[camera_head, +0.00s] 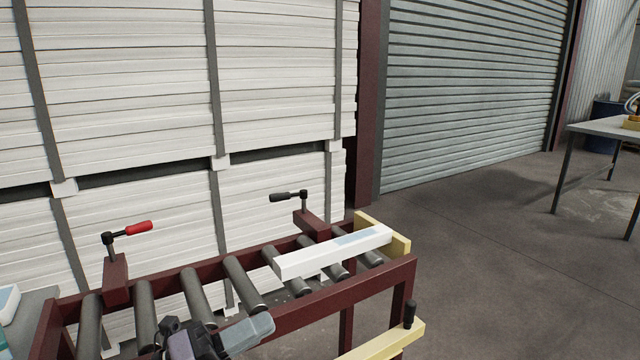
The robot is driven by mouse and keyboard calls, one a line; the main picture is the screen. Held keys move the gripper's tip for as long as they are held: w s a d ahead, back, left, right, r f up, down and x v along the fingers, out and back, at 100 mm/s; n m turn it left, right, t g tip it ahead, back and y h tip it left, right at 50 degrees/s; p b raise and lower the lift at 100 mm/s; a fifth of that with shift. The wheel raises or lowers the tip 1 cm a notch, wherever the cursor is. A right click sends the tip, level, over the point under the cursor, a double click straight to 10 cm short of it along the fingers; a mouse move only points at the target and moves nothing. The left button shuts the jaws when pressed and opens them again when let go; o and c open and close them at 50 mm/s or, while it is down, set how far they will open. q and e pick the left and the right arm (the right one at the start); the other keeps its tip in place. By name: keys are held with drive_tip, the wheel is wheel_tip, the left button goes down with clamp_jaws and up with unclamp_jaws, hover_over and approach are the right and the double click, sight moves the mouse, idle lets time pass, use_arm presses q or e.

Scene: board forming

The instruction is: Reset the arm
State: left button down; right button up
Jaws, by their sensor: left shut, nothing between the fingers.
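My left gripper (255,330) is at the bottom centre, over the near side of the roller conveyor. Its grey fingers are together and hold nothing. A white board (310,260) with a pale blue patch lies across the rollers, up and to the right of the gripper and apart from it. The board's far end is by a yellow stop block (398,243). My right gripper does not show.
The dark red conveyor frame (330,298) carries a red-handled clamp (138,228) and a black-handled clamp (282,197) on its far side. A yellow bar (385,343) with a black knob juts at the near right. Stacked white boards stand behind. Floor at right is clear up to a table (600,128).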

use_arm(q)
drive_tip(key=s+a+f+n+y+p, duration=0.2)
drive_tip(key=s+f+n+y, duration=0.3)
drive_tip(key=f+n, duration=0.3)
drive_tip(key=s+a+f+n+y+p, duration=0.1)
drive_tip(key=s+a+f+n+y, duration=0.4)
drive_tip(key=n, duration=0.7)
drive_tip(key=s+a+f+n+y+p, duration=0.2)
drive_tip(key=s+a+f+n+y, duration=0.2)
drive_tip(key=s+f+n+y, duration=0.2)
wheel_tip(320, 180, down, 5)
drive_tip(key=s+n, duration=0.2)
drive_tip(key=n, duration=0.2)
drive_tip(key=shift+s+r+n+t+p, duration=0.15)
drive_tip(key=shift+n+t+p, duration=0.15)
drive_tip(key=shift+p, duration=0.05)
